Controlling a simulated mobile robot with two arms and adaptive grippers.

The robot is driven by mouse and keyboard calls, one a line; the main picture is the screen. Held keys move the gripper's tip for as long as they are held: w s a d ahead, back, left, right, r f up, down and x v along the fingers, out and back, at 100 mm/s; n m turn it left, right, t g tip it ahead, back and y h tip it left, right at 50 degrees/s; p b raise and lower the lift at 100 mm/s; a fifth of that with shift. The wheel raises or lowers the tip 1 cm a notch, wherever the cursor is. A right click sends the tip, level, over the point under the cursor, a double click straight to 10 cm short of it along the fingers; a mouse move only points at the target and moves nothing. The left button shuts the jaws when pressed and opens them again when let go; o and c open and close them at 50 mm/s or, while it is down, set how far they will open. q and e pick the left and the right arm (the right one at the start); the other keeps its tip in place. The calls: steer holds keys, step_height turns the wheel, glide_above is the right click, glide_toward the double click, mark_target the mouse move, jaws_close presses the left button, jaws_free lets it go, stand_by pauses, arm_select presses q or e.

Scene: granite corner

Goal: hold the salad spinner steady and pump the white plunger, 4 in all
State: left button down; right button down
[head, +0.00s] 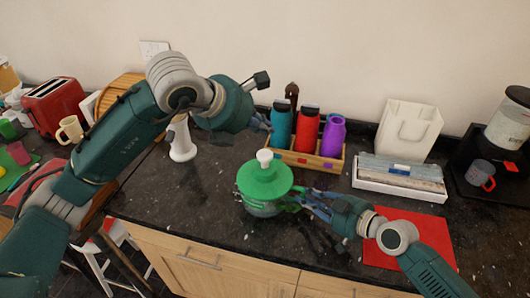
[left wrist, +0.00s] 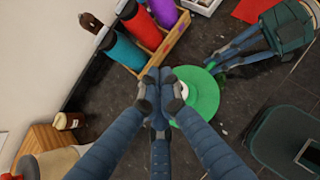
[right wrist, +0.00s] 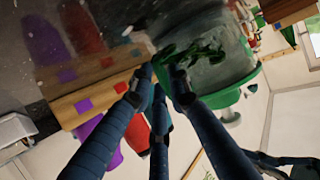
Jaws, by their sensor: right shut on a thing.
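The salad spinner (head: 262,205) stands on the dark counter, with a green lid (head: 264,181) and a white plunger (head: 265,156) raised on top. My right gripper (head: 298,201) is shut on the spinner's right side, below the lid. In the right wrist view its fingertips (right wrist: 160,82) meet the clear bowl (right wrist: 213,68), with green leaves inside. My left gripper (head: 262,123) is above and behind the plunger, apart from it in the head view. In the left wrist view its fingertips (left wrist: 160,88) are together and empty, partly hiding the plunger and lid (left wrist: 200,98).
A wooden box (head: 310,160) with teal, red and purple bottles stands right behind the spinner. A white tray (head: 400,185) and red mat (head: 410,235) lie to the right. A white stand (head: 181,142) is at left. Counter in front of the spinner is clear.

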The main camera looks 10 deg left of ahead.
mark_target(264, 156)
arm_select(q)
steer(key=shift+r, duration=0.1)
stand_by(0.4)
step_height(264, 156, up, 4)
steer(key=shift+f, duration=0.2)
steer(key=shift+f, duration=4.4)
steer(key=shift+f, duration=0.4)
